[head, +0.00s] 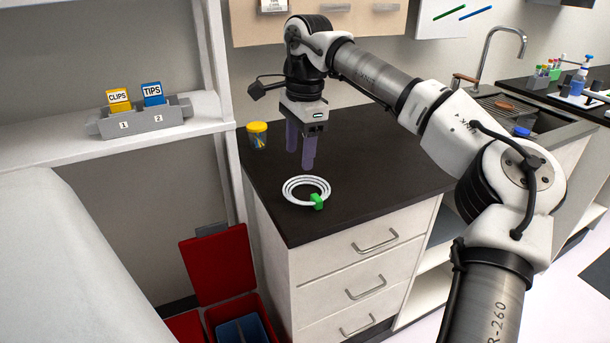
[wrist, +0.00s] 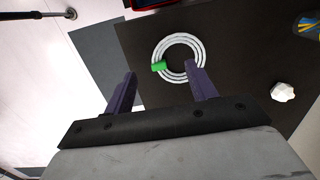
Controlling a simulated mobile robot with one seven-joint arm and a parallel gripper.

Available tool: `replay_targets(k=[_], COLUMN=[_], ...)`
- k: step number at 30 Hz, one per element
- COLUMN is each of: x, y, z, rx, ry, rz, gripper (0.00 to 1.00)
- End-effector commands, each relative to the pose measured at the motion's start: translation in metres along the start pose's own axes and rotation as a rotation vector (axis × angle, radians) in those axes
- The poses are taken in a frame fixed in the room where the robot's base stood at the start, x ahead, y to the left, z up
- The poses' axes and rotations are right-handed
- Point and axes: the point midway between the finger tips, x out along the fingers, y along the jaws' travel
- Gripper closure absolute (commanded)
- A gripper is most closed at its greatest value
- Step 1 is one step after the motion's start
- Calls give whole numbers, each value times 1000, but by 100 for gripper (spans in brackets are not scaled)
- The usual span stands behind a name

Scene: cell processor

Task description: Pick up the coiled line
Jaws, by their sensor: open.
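The coiled line (head: 291,184) is a flat white coil with a green clip (head: 317,201) on its front edge. It lies on the dark countertop near the front left corner. The coil also shows in the wrist view (wrist: 193,51), with its green clip on the left side. My gripper (head: 301,165) points down above the counter, just behind the coil in the head view. Its purple fingers are apart with nothing between them. In the wrist view the fingers (wrist: 163,82) show below the coil, the right one near its lower edge.
A yellow-lidded jar (head: 257,136) stands at the back left of the counter. A red open bin (head: 220,268) stands on the floor left of the drawers. The counter right of the coil is clear.

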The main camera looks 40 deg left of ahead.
Motion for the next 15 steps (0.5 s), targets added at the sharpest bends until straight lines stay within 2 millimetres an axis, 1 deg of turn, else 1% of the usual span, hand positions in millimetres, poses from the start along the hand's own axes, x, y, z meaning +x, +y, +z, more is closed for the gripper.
replay_targets(k=[1,2,5,8,12,15], x=[-13,-15,-11,7,35,52], y=[4,6,10,11,12,12], z=[-12,-18,-27,-29,-30,-31], rx=[13,18,25,24,23,24], ry=[39,53,77,77,76,75], rz=[12,19,33,35,34,33], gripper=[44,44,44,44,44,44])
